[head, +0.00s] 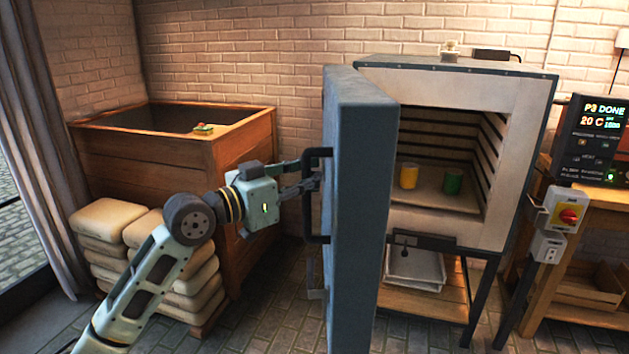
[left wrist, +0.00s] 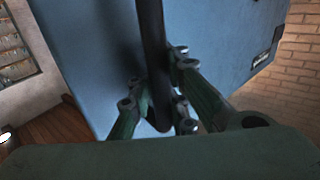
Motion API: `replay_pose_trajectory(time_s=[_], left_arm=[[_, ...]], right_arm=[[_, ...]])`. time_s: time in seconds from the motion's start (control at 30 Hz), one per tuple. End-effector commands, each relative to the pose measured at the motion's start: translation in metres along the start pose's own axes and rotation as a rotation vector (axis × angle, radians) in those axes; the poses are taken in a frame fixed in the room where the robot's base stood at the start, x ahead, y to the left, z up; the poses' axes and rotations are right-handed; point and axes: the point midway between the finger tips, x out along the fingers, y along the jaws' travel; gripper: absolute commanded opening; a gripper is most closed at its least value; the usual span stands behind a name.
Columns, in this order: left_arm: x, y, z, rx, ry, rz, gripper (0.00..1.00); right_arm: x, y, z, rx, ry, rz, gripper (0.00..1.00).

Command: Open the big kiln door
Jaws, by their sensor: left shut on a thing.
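The big kiln (head: 465,90) stands at the centre right in the head view. Its blue-grey door (head: 362,200) stands wide open, swung out toward me at the left side of the kiln. A black bar handle (head: 312,235) is on the door's outer face. My left gripper (head: 314,180) is shut on the handle near its upper part. In the left wrist view the fingers (left wrist: 162,100) sit on both sides of the dark handle bar (left wrist: 152,45), with the blue door (left wrist: 90,50) behind it. My right gripper is not in view.
A yellow cup (head: 408,176) and a green cup (head: 453,182) stand on the shelf inside the kiln. A wooden bin (head: 180,150) and stacked sacks (head: 110,217) are at the left. A control panel (head: 595,140) and switch box (head: 565,212) are at the right.

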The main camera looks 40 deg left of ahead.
Motion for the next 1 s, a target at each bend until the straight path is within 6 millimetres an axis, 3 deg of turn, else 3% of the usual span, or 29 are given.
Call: replay_pose_trajectory(time_s=[0.03,0.37,0.4,0.63,1.0], left_arm=[[0.0007,0.0063,0.0098,-0.012,-0.023,0.015,0.00],[0.0006,0.0060,0.0096,-0.011,-0.023,0.014,0.00],[0.0006,0.0060,0.0095,-0.011,-0.023,0.014,0.14],[0.0003,0.0036,0.0067,-0.007,-0.017,0.008,0.34],[-0.0029,0.0012,0.0040,-0.004,-0.011,0.003,0.34]], right_arm=[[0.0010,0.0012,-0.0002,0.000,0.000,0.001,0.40],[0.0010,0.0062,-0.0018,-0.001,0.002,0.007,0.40],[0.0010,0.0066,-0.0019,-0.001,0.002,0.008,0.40],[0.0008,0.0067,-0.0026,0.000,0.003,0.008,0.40],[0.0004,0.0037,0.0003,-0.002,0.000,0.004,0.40]])
